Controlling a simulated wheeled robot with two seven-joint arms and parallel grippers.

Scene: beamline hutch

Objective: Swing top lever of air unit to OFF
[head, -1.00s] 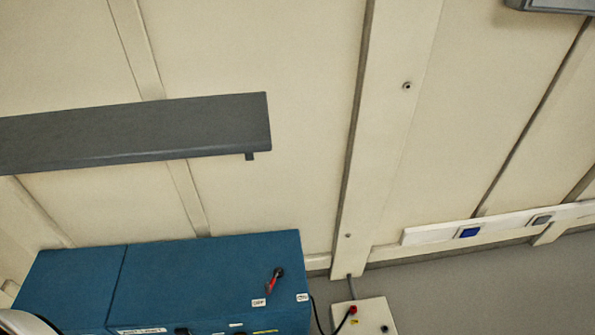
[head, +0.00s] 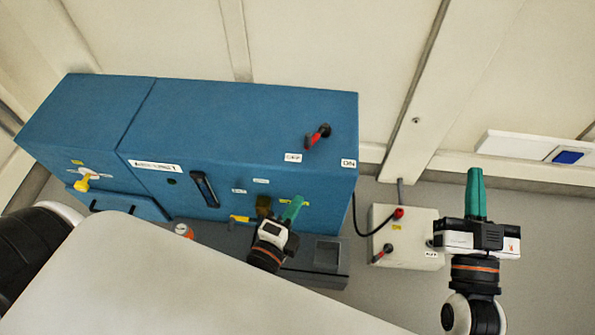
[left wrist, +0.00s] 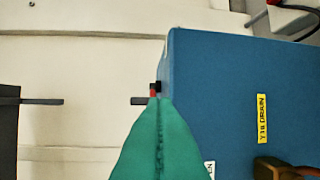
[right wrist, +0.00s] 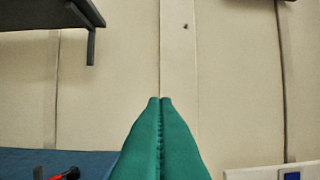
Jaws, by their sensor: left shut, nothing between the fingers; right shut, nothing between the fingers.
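The air unit is a blue cabinet (head: 240,115). Its top lever (head: 317,137), red and black, sits near the right end of the top, between an OFF label (head: 293,158) and an ON label (head: 349,163). It slants, its lower end towards the OFF label. My left gripper (head: 298,203), green-fingered, is shut and empty before the cabinet's front, below the lever. In the left wrist view the lever (left wrist: 155,88) peeks out just beyond the shut fingertips (left wrist: 160,100). My right gripper (head: 475,178) is shut and empty, well right of the cabinet.
A white box (head: 410,225) with a red knob and a small red lever stands right of the cabinet. A yellow handle (head: 84,183) is on the cabinet's left front. A grey shelf (right wrist: 60,18) hangs on the wall.

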